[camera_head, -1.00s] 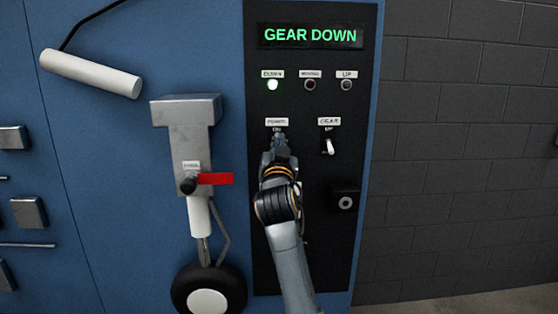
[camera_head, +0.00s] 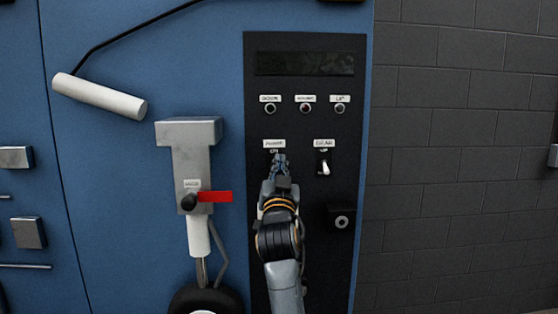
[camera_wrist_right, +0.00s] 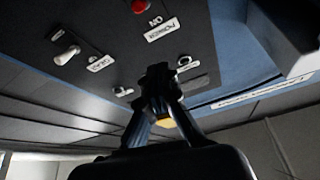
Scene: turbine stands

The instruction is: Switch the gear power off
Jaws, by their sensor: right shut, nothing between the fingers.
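The black control panel (camera_head: 345,185) is on the blue stand. Its power label (camera_head: 274,143) shows just above my right gripper (camera_head: 279,160), which is shut and empty. The gripper covers the power switch place in the head view. In the right wrist view, a red knob (camera_wrist_right: 138,6) shows by the "ON" mark and the power label (camera_wrist_right: 160,28). My shut fingers (camera_wrist_right: 158,78) appear below them in the picture; contact cannot be told. The display (camera_head: 305,63) is dark and the indicator lamps are unlit. My left gripper is out of view.
The gear switch (camera_head: 325,168), with a white lever, is just right of my gripper. A black block (camera_head: 341,220) sticks out lower right. A red lever (camera_head: 214,196) on the grey gear leg is to the left. A grey block wall (camera_head: 450,170) stands at the right.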

